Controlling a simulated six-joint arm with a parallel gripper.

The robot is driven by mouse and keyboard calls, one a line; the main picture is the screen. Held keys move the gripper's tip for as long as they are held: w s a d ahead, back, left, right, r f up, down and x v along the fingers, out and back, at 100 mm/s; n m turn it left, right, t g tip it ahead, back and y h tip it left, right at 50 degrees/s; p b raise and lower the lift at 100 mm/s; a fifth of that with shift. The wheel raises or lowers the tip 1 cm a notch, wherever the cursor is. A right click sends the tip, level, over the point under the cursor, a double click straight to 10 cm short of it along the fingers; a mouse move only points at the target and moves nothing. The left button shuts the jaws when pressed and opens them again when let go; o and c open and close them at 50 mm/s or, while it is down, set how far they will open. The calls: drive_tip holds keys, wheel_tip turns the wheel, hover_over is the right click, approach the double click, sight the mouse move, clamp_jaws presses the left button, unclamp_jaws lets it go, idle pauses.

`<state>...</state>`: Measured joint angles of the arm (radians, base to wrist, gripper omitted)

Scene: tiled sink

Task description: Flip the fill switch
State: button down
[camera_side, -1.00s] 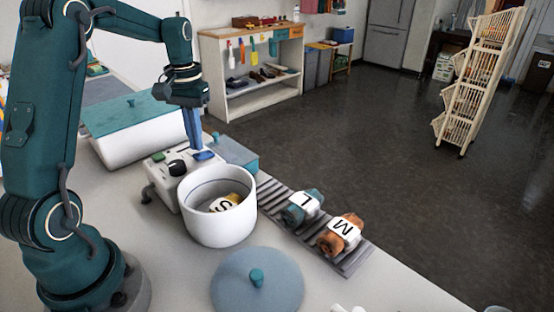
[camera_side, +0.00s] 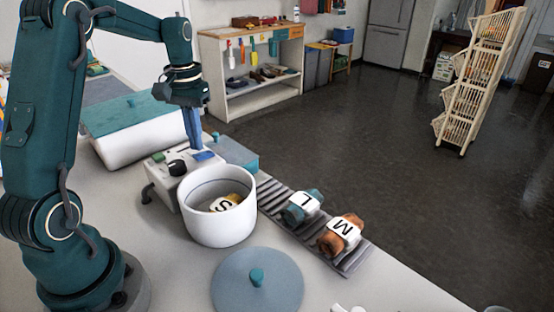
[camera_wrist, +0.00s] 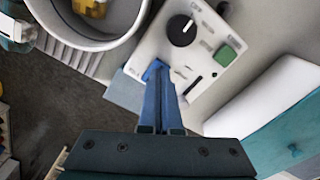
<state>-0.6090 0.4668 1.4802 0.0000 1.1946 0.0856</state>
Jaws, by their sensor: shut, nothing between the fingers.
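A white control box (camera_side: 172,178) stands on the counter, with a black knob (camera_side: 177,168), a green button (camera_wrist: 229,55) and a blue switch (camera_side: 204,155) on its top. My gripper (camera_side: 196,144) points down, shut and empty, with its blue fingertips at or just above the blue switch. In the wrist view the fingers (camera_wrist: 159,80) reach over the box's edge and blend with the blue of the switch. I cannot tell whether they touch it or which way it is tipped. Any labels are too small to read.
A white pot (camera_side: 220,228) holding a yellow piece marked S stands against the box. A ribbed rack (camera_side: 268,190) carries pieces L (camera_side: 300,208) and M (camera_side: 341,235). A round blue lid (camera_side: 250,290) lies in front. A teal-lidded white bin (camera_side: 130,145) stands behind.

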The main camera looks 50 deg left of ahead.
sight(199, 155)
drive_tip(key=shift+f, duration=0.95)
idle(0.6)
drive_tip(key=shift+r, duration=3.55)
drive_tip(key=s+d+r+m+t, duration=0.3)
drive_tip(key=d+r, duration=0.3)
drive_tip(key=d, duration=0.5)
drive_tip(key=s+d+f+m+t, duration=0.2)
drive_tip(key=s+d+f, duration=0.4)
drive_tip(key=s, duration=0.3)
drive_tip(key=shift+d+m+t, duration=0.3)
drive_tip(key=shift+d+m, duration=0.2)
drive_tip(key=shift+d, duration=0.3)
